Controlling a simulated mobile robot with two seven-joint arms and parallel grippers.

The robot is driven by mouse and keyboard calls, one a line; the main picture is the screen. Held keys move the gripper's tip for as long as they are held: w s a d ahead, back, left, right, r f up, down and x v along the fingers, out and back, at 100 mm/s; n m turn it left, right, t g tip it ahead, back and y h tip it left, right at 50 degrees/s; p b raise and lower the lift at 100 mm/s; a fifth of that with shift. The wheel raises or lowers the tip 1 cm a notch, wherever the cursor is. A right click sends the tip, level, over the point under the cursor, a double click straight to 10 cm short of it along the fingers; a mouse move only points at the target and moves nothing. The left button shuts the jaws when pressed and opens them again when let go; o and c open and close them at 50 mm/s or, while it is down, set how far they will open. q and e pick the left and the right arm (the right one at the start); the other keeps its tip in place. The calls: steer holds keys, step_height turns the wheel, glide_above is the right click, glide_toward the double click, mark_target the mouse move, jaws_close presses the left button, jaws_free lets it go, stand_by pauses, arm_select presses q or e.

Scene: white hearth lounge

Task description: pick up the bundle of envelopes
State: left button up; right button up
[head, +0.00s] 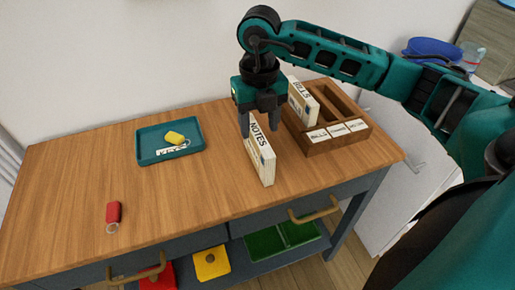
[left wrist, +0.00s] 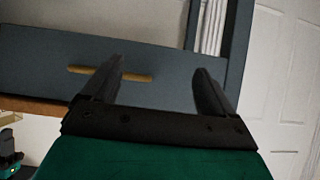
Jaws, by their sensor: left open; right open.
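A cream-white bundle (head: 261,160) marked "NOTES" stands on its edge on the wooden desk top (head: 80,185), right of centre in the head view. My right gripper (head: 258,131) points down at its far upper part, with a dark finger on each side and the jaws open. The fingers hide some of the bundle; I cannot tell whether they touch it. A second pale bundle (head: 302,103) with printed letters stands in the wooden sorter (head: 325,147) behind to the right. My left gripper (left wrist: 158,75) is open and empty in the left wrist view, with a drawer front beyond it.
A teal tray (head: 143,155) holds a yellow-tagged item (head: 175,138). A red tagged item (head: 113,213) lies at the front left. Brass handles (head: 315,211) stick out below the desk edge. The desk's middle left is clear.

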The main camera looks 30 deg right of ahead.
mark_target(258, 135)
steer(key=f, duration=0.4)
steer(key=shift+s+a+f, duration=0.15)
steer(key=shift+s+a, duration=0.1)
steer(key=shift+s, duration=0.05)
steer(key=shift+f, duration=0.6)
steer(key=shift+c, duration=0.4)
steer(key=shift+w, duration=0.1)
jaws_close()
